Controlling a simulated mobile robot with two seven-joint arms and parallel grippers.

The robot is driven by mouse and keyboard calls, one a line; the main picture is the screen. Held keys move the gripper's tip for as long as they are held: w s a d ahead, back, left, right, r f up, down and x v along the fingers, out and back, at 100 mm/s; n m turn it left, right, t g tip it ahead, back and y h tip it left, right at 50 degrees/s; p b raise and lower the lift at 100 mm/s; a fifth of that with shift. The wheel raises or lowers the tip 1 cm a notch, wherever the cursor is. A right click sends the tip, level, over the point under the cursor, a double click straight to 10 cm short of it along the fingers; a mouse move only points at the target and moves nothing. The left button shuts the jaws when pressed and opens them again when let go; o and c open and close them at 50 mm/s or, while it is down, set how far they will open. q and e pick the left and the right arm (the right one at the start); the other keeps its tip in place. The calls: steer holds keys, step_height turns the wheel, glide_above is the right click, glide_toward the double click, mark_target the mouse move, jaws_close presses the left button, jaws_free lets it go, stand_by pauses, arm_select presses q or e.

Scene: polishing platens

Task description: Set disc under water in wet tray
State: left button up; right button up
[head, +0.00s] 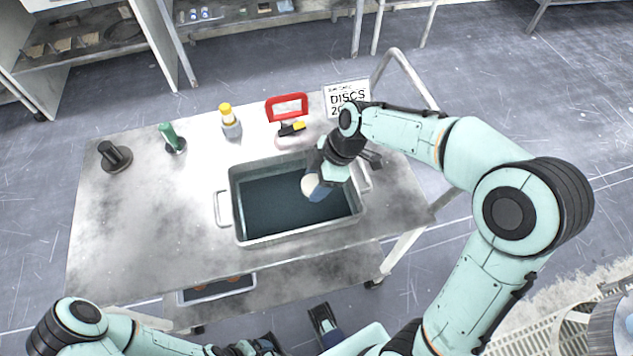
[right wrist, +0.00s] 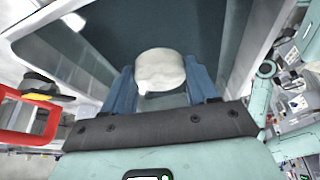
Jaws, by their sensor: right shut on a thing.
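The wet tray (head: 236,195) is a grey metal basin with side handles on the cart top, holding dark water (head: 275,205). It also shows in the right wrist view (right wrist: 38,22). My right gripper (head: 318,190) reaches over the tray's right part. In the right wrist view my right gripper (right wrist: 163,88) has its blue fingers on either side of a pale round disc (right wrist: 160,68) and is shut on it. The disc shows as a pale shape in the head view (head: 309,185). I cannot tell whether it touches the water.
On the cart top (head: 130,230) stand a black cylinder (head: 115,156), a green-handled tool (head: 170,136), a yellow-capped bottle (head: 229,120), a red frame (head: 287,106) with a yellow-black item (head: 291,129), and a DISCS sign (head: 346,98). The cart's left part is mostly clear.

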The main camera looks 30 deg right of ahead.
steer(key=shift+f, duration=0.55)
steer(key=shift+f+b, duration=0.6)
steer(key=shift+b, duration=0.15)
steer(key=o, duration=1.1)
steer(key=shift+r+p, duration=0.55)
steer(key=shift+p, duration=0.05)
steer(key=p+v, duration=0.1)
steer(key=v, duration=1.1)
steer(key=shift+p, duration=0.35)
